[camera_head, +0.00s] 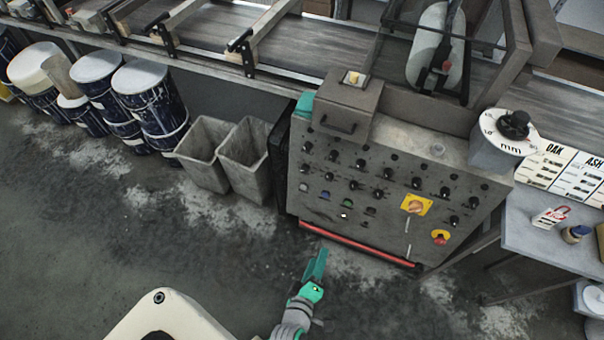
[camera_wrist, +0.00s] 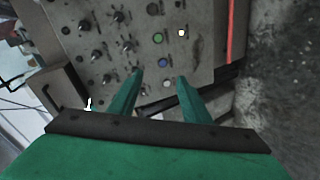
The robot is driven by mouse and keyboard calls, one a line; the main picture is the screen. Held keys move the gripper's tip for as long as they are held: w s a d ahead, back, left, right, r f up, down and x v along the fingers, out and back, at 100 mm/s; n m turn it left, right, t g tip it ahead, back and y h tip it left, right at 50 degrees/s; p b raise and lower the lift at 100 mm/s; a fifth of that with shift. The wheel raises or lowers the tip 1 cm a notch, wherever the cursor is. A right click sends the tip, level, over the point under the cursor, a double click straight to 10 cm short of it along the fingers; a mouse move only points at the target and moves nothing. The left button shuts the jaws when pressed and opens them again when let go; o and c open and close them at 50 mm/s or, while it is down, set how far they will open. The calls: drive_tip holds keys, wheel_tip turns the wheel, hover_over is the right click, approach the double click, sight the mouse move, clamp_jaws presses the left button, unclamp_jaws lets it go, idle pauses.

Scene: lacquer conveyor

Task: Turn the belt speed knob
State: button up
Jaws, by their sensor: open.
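A grey control panel (camera_head: 385,238) carries rows of small black knobs (camera_head: 360,163); I cannot read which one is the belt speed knob. Its face also shows in the wrist view (camera_wrist: 195,62), with several black knobs (camera_wrist: 118,17) at upper left and green, white and blue buttons near the middle. A larger black knob (camera_head: 514,123) sits on a white dial marked mm at the panel's upper right. My green gripper (camera_head: 320,262) is in front of and below the panel, open and empty. In the wrist view its two fingers (camera_wrist: 160,77) are apart, with nothing between them.
A red bar (camera_head: 358,245) runs along the panel's lower edge. A yellow-backed rotary switch (camera_head: 416,204) and a red stop button (camera_head: 440,237) are at its right. Grey bins (camera_head: 245,160) stand left, a side table (camera_head: 535,235) right. The floor in front is clear.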

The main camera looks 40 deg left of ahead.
drive_tip(key=w+a+f+n, duration=0.2)
drive_tip(key=w+a+n, duration=0.5)
drive_tip(key=w+a, duration=0.15)
drive_tip(key=n+t, duration=0.1)
drive_tip(key=n, duration=0.5)
approach(304, 170)
drive_tip(key=x, duration=0.6)
drive_tip(key=shift+w+a, duration=0.1)
drive_tip(key=shift+w, duration=0.05)
drive_tip(key=shift+w+a+f, duration=0.1)
drive_tip(key=shift+w+f, duration=0.15)
drive_tip(key=shift+w, duration=0.45)
drive_tip(key=shift+c, duration=0.4)
drive_tip(key=shift+s, duration=0.1)
drive_tip(key=c, duration=1)
